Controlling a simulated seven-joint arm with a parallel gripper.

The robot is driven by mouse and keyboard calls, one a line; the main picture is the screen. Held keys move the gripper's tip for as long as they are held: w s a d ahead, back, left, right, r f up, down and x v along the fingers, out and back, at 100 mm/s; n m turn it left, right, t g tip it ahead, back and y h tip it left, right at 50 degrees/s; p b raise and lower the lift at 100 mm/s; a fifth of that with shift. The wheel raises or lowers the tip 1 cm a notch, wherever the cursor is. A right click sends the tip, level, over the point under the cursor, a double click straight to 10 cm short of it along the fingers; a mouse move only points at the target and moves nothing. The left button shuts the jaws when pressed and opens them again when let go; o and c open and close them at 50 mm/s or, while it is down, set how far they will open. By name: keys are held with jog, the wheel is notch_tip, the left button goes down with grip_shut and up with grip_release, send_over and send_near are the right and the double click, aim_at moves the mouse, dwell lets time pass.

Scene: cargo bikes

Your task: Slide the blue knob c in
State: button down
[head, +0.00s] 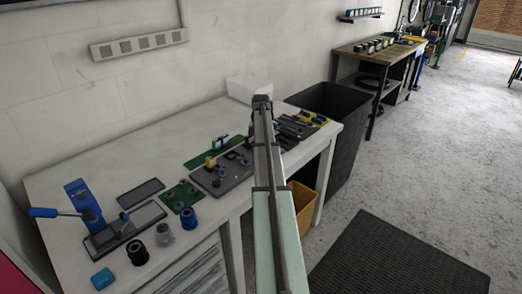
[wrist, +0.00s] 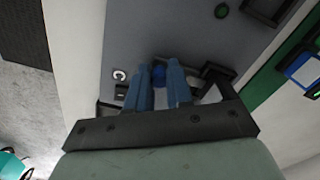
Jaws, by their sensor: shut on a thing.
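In the head view the arm hides the gripper and the knob; a grey panel (head: 235,181) lies on the white bench.
In the head view a blue press (head: 83,203), several round parts and trays stand on the white bench (head: 60,180). A black bin (head: 340,110) is beside it.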

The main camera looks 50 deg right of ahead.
jog(key=shift+a+f, duration=0.1)
jog(key=shift+f, duration=0.15)
jog(key=c, duration=1.2)
grip_release()
jog(key=shift+o, duration=0.2)
jog(key=shift+r, duration=2.35)
jog(key=s+r, duration=0.3)
jog(key=s, duration=0.3)
